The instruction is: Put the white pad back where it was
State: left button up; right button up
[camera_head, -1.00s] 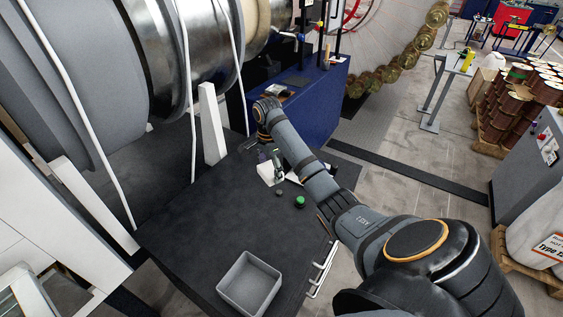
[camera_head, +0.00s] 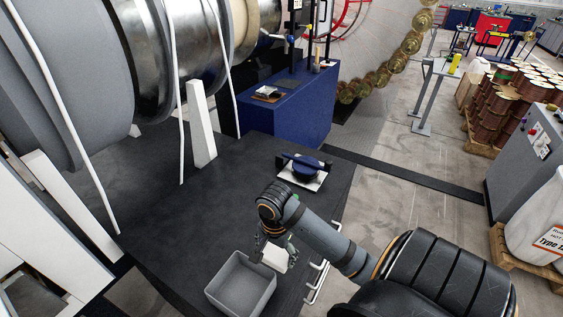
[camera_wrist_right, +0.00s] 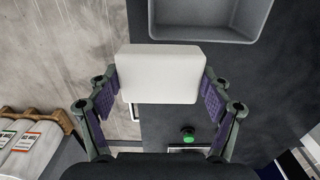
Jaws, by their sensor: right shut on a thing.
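The white pad (camera_head: 276,257) is a small white block held by my right gripper (camera_head: 270,248), beside the grey bin near the table's front edge. In the right wrist view the white pad (camera_wrist_right: 158,72) sits between the two fingers of the gripper (camera_wrist_right: 160,88), which are shut on its sides. It looks held above the dark table (camera_head: 185,220); the gap below it cannot be judged. My left gripper is not in view.
An open grey bin (camera_head: 214,299) stands just left of the pad; its rim also shows in the right wrist view (camera_wrist_right: 208,38). A blue device on a white plate (camera_head: 312,184) lies farther back. A green button (camera_wrist_right: 187,135) shows below the pad. The table's middle is clear.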

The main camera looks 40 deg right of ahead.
aim_at(278, 249)
jog(key=shift+w+d+f+b, duration=0.65)
jog(key=shift+d+f, duration=0.3)
jog(key=shift+f, duration=0.05)
jog(key=w+d+f, duration=0.2)
jog(key=d+f, duration=0.1)
jog(key=w+d+f, duration=0.3)
jog(key=shift+w+d, duration=0.1)
jog(key=shift+w, duration=0.05)
jog(key=shift+w+d+f, duration=0.15)
jog(key=shift+d+f, duration=0.05)
jog(key=shift+f, duration=0.2)
notch_tip(278, 249, down, 3)
jog(key=shift+r+b, duration=0.1)
jog(key=shift+b, duration=0.2)
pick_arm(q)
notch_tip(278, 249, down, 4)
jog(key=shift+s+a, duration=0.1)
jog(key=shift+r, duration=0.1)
pick_arm(e)
jog(key=o, duration=1.1)
jog(key=shift+f, duration=0.2)
jog(key=shift+c, duration=0.2)
